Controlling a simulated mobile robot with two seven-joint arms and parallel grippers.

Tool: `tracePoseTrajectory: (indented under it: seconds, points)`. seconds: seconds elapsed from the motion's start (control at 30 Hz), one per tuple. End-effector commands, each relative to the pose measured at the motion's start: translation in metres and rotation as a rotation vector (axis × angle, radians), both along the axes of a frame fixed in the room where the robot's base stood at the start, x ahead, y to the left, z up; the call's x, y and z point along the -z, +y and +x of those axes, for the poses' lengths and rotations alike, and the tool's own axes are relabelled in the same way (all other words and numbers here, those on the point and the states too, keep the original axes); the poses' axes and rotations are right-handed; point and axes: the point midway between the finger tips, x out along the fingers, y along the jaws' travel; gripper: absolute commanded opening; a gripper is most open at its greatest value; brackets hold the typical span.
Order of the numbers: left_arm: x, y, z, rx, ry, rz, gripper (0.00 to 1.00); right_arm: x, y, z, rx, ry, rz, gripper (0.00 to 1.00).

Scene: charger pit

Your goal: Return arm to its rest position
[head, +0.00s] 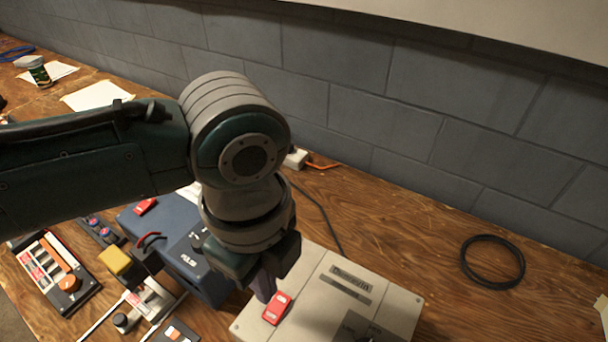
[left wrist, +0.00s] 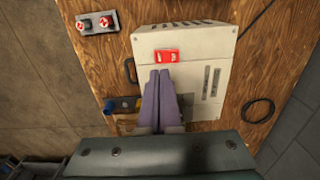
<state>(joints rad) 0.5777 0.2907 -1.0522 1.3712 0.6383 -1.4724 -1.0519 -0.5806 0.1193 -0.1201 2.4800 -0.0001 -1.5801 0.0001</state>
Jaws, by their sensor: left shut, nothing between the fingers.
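My left arm comes in from the left in the head view and bends down at the wrist. My left gripper (head: 263,291) points down over the beige box (head: 372,300). In the left wrist view its two purple fingers (left wrist: 160,73) lie together with nothing between them. The tips are close to the red rocker switch (head: 277,308) on the box; the switch also shows in the left wrist view (left wrist: 167,56). I cannot tell whether they touch it. My right gripper is in neither view.
A blue box (head: 185,262) with a red switch stands left of the beige box. A control panel (head: 55,275) with an orange knob lies further left. A black cable ring (head: 492,262) lies on the wooden bench at right. A grey block wall (head: 420,90) bounds the back.

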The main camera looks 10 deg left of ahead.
Motion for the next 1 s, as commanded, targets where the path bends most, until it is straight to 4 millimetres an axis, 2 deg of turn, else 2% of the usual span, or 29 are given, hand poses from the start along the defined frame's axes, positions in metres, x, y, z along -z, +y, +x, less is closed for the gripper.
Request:
tracePoseTrajectory:
  seconds: [0.07, 0.5, 0.57, 0.67, 0.77, 0.83, 0.93, 1.0]
  points:
    - [-0.006, 0.000, 0.000, 0.000, 0.001, 0.000, 0.00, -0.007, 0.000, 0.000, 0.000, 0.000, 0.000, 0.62]
    - [-0.005, 0.000, 0.000, 0.000, 0.000, -0.001, 0.00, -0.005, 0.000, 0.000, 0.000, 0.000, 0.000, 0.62]
    - [-0.005, -0.003, -0.003, -0.008, 0.001, -0.010, 0.00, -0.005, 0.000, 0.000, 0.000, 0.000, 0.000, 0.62]
    - [-0.005, -0.019, -0.017, -0.070, 0.003, -0.064, 0.00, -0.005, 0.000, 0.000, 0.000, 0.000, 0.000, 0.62]
    - [-0.011, -0.042, -0.039, -0.227, 0.002, -0.165, 0.00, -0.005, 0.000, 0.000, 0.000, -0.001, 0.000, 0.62]
    - [-0.021, -0.052, -0.053, -0.404, -0.001, -0.243, 0.00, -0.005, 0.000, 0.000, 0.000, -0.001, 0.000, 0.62]
    - [-0.036, -0.046, -0.066, -0.703, -0.016, -0.321, 0.00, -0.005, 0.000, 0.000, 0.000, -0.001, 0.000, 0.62]
    - [-0.044, -0.031, -0.073, -0.901, -0.030, -0.346, 0.00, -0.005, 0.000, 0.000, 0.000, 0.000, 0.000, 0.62]
